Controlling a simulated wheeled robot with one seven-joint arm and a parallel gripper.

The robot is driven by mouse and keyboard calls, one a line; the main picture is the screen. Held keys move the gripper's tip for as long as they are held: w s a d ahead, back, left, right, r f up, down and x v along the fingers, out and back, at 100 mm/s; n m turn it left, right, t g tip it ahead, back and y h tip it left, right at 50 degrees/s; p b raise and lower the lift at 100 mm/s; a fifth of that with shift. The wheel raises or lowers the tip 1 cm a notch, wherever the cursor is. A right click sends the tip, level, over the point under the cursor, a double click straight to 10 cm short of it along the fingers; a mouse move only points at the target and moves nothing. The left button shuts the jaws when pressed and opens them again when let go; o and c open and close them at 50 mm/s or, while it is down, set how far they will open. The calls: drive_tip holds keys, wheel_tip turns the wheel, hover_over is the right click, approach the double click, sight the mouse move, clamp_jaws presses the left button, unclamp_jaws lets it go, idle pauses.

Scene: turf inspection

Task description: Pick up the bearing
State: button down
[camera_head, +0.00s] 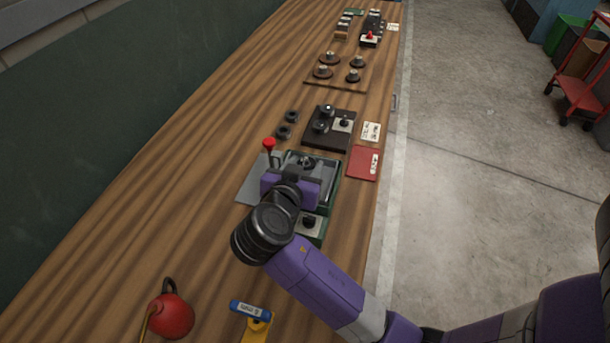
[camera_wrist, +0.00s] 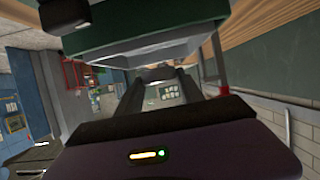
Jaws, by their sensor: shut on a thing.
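My gripper (camera_head: 303,167) is over the green-framed device (camera_head: 333,189) on the wooden bench, its purple palm hiding part of it. In the wrist view my gripper's fingers (camera_wrist: 160,80) are closed on a small grey piece (camera_wrist: 157,73), which looks like the bearing. The fingers hide most of it, and I cannot tell whether it is clear of the device. The green device also fills the top of the wrist view (camera_wrist: 150,36). Two dark rings (camera_head: 291,116) lie on the bench beyond.
A red-knobbed lever (camera_head: 268,146) stands just left of my gripper. A black plate with round parts (camera_head: 343,141), a red booklet (camera_head: 364,163) and a wooden board with knobs (camera_head: 336,83) lie farther along. A red oil can (camera_head: 171,315) is near. The bench's left side is clear.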

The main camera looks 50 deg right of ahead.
sight(305, 169)
wheel_tip(305, 169, up, 16)
idle(0.3)
